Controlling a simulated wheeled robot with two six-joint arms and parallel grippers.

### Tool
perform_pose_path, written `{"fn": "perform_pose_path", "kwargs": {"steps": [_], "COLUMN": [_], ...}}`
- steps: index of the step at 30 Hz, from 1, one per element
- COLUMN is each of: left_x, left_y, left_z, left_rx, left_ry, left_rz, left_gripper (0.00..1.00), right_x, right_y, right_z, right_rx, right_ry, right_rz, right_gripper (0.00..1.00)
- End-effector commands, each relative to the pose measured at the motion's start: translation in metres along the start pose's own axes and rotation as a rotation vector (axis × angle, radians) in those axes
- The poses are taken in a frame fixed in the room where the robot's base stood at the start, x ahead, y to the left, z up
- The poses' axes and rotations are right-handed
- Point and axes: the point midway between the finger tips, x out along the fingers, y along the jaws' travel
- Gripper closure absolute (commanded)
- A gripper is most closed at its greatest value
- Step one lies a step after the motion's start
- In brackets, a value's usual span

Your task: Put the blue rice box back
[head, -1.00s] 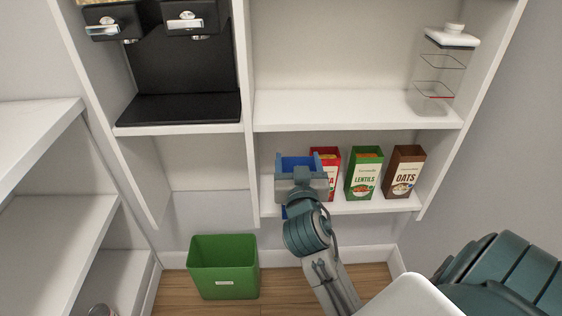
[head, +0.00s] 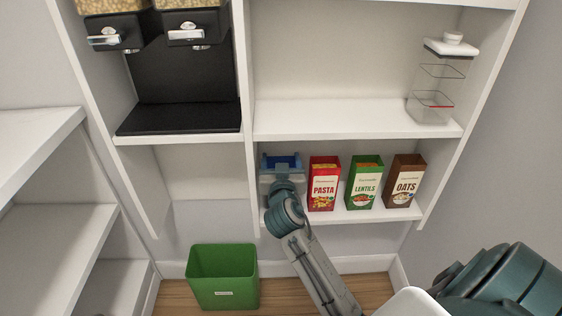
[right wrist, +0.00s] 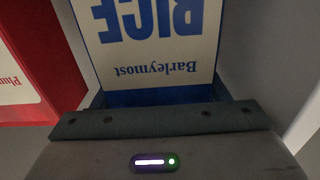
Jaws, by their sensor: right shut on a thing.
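The blue rice box (head: 291,160) is at the left end of the lower shelf in the head view, mostly hidden behind my right gripper (head: 282,170). My right gripper is shut on it. In the right wrist view the rice box (right wrist: 150,45) fills the middle, its cream label reading "RICE" and "Barleymost" upside down. Whether its base touches the shelf is hidden. The red pasta box (head: 323,184) stands just right of it, and shows at the left of the right wrist view (right wrist: 35,60). My left gripper is not in view.
On the lower shelf (head: 375,214), the green lentils box (head: 364,182) and brown oats box (head: 404,181) stand right of the pasta. A vertical divider (head: 246,120) is close on the rice box's left. A green bin (head: 224,277) stands on the floor. A clear container (head: 432,92) is on the shelf above.

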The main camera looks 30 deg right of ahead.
Motion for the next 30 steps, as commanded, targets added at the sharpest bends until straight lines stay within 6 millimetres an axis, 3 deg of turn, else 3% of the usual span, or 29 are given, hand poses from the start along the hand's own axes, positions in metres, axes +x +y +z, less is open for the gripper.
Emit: {"fn": "perform_pose_path", "kwargs": {"steps": [5,6,7,19,30], "left_x": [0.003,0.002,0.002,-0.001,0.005], "left_y": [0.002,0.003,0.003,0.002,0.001], "left_z": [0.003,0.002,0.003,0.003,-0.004], "left_rx": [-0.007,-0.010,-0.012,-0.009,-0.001], "left_ry": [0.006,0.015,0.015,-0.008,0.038], "left_rz": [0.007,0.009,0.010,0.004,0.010], "left_gripper": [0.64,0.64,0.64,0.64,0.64], "right_x": [0.000,0.000,0.000,0.000,-0.077], "right_y": [0.000,0.000,0.000,0.000,0.000], "right_z": [0.003,0.002,0.002,-0.002,0.002], "right_rx": [0.000,0.000,0.000,0.000,0.006], "right_ry": [0.001,0.000,0.000,0.000,-0.005], "right_rz": [0.000,0.000,0.000,0.000,0.000], "right_gripper": [0.86,0.26,0.23,0.23,0.23]}}
